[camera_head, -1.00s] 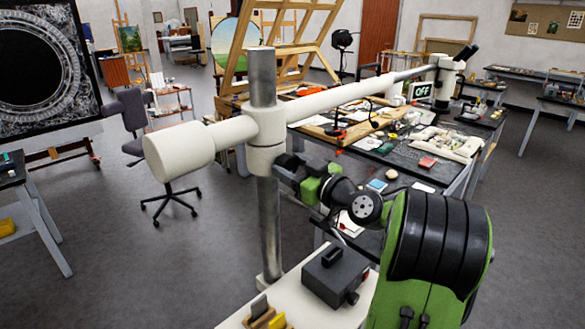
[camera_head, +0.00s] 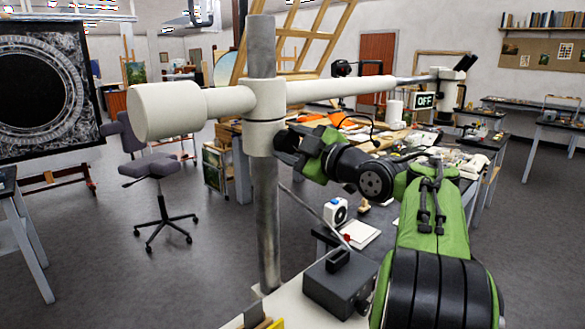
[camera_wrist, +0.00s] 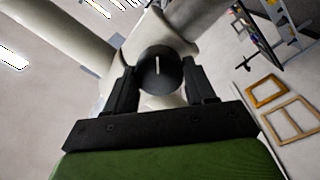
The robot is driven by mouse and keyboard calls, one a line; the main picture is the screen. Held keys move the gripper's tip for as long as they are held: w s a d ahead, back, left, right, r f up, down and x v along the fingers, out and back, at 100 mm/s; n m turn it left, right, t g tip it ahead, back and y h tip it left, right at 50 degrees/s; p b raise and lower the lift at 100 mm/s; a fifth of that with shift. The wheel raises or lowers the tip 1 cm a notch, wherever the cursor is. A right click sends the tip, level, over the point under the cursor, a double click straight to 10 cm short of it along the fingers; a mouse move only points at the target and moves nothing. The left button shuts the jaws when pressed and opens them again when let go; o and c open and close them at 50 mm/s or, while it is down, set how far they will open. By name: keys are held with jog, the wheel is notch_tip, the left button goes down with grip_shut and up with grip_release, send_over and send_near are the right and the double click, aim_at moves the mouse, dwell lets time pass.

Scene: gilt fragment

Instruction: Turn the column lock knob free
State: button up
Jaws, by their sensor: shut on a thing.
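The lock knob (camera_wrist: 161,72) is a round black knob with a white line on its face, which runs nearly upright in the wrist view. It sits on the white collar (camera_head: 265,110) of the metal column (camera_head: 267,215). My gripper (camera_wrist: 161,80) is shut on the knob, with one black finger on each side. In the head view my gripper (camera_head: 284,150) meets the right side of the collar, and the knob itself is hidden there. A long white boom (camera_head: 335,87) passes through the collar, with a thick rounded end (camera_head: 165,111) at the left.
A dark grey box (camera_head: 338,287) stands on the white base by the column's foot. An office chair (camera_head: 155,170) stands on the left. Open floor lies between chair and column.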

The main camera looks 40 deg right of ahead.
jog(key=n+b, duration=0.2)
jog(key=n, duration=0.1)
jog(key=n+b, duration=0.1)
jog(key=b, duration=0.1)
jog(key=shift+f+n, duration=0.3)
jog(key=shift+n, duration=0.1)
jog(key=shift+r+n+y+b, duration=0.1)
jog(key=shift+n+y+b, duration=0.2)
jog(key=shift+n+b, duration=1.25)
jog(key=shift+n+p, duration=0.5)
jog(key=shift+n, duration=0.15)
jog(key=o, duration=1)
jog(key=shift+o, duration=0.2)
jog(key=shift+r, duration=0.1)
jog(key=s+d+b, duration=0.2)
jog(key=s+b, duration=0.1)
jog(key=s, duration=1.2)
jog(key=shift+s+f, duration=0.3)
jog(key=shift+f, duration=0.15)
